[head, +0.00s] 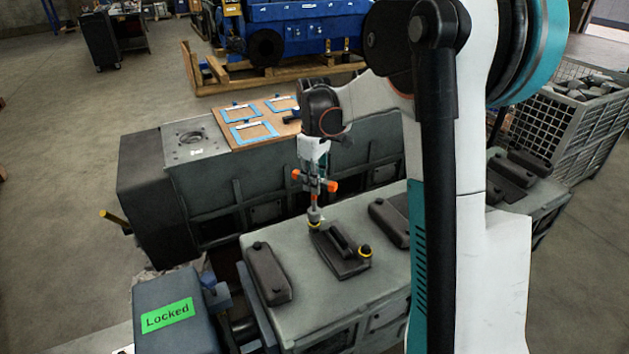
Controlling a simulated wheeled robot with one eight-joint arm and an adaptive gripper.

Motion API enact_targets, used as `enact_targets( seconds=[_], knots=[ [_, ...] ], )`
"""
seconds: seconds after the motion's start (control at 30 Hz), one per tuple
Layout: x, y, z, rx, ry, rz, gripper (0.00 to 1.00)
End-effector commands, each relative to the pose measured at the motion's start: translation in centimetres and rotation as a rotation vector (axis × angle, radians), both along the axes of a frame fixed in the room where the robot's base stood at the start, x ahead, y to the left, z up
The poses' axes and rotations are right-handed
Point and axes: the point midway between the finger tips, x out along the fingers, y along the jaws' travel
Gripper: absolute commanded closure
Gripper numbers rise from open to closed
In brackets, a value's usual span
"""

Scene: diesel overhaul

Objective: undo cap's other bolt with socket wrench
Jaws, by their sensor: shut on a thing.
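One bolt with a yellow ring (365,251) shows at the cap's right corner. Another yellow ring (314,226) shows at its left far corner, mostly covered by the tool. My gripper (315,183), with orange finger parts, is above that left corner. It is shut on the socket wrench (314,208), which points straight down. The socket end is at the left bolt; I cannot tell whether it is fully seated.
Dark covers (268,273) flank the cap on the block. A box with a green "Locked" label (167,315) stands at front left. A wooden board (267,120) with blue frames lies on the block behind. A wire crate (579,122) stands at right. Open floor lies left.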

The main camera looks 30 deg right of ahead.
Motion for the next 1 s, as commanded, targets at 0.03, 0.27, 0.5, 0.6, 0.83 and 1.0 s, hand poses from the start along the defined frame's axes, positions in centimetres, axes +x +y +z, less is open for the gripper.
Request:
enact_targets(
  seconds=[0.03,0.27,0.5,0.6,0.83,1.0],
  knots=[
    [0.0,0.01,0.02,0.0,0.0,-0.036,1.0],
    [0.0,0.02,0.02,-0.001,0.0,-0.214,1.0],
    [-0.01,0.04,0.02,-0.003,0.0,-0.399,1.0],
    [0.0,0.06,0.02,-0.003,0.0,-0.476,1.0],
    [-0.01,0.07,0.02,-0.004,0.0,-0.655,1.0],
    [-0.01,0.08,0.02,-0.005,0.0,-0.786,1.0]
  ],
)
